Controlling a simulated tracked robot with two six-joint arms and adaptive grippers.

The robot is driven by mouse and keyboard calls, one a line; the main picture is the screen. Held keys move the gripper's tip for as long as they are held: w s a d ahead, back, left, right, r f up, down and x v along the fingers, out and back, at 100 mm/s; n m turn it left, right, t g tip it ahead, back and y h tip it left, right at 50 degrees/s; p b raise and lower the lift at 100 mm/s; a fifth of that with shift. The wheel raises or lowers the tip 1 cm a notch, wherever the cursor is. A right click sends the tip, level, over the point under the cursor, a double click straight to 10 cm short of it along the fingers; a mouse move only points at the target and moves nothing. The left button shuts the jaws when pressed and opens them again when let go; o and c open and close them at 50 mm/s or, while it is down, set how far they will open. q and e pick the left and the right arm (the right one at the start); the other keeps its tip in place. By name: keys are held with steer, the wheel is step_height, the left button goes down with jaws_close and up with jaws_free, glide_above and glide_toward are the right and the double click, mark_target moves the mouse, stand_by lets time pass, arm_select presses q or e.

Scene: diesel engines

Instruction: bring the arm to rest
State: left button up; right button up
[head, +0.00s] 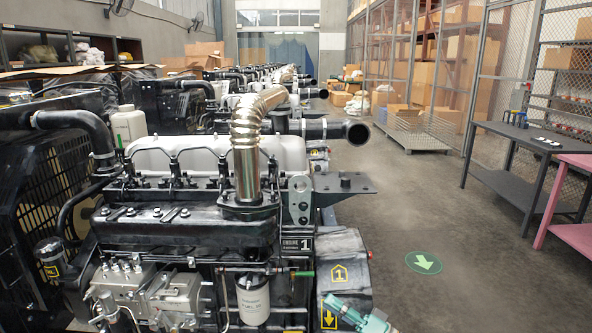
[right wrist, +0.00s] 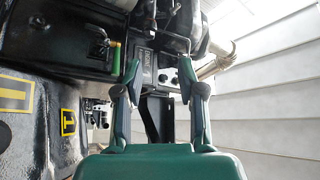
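My right gripper (head: 345,308) shows at the bottom edge of the head view, in front of the yellow-marked black box (head: 340,262) at the engine's lower right. In the right wrist view my right gripper (right wrist: 159,70) has its two fingers spread apart, with nothing held between them. Beyond the fingers are the ENGINE 1 plate (right wrist: 145,62) and a small green-handled lever (right wrist: 116,58). The lever (head: 303,274) also shows in the head view, above the gripper. I cannot tell how near the fingertips are to the engine. My left gripper is not in view.
The diesel engine (head: 170,225) fills the left and middle, with a white fuel filter (head: 253,300) low on its front. More engines recede behind it. A dark table (head: 520,135) and pink table (head: 575,165) stand right.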

steer(key=s+d+f+m+h, duration=0.1)
steer(key=s+f+m+h, duration=0.4)
steer(key=f, duration=0.5)
steer(key=s+f+m+h, duration=0.2)
steer(key=s+f+h, duration=0.3)
steer(key=f+h, duration=0.3)
steer(key=s+d+f+n+g+h, duration=0.1)
steer(key=s+f+g, duration=0.4)
steer(key=s, duration=0.7)
steer(key=s+d+f+n+g, duration=0.1)
steer(key=s+f+n+g, duration=0.3)
steer(key=s, duration=0.9)
step_height(320, 180, down, 2)
steer(key=shift+s+d+f+g+h, duration=0.15)
steer(key=shift+g+h, duration=0.25)
steer(key=shift+g, duration=0.2)
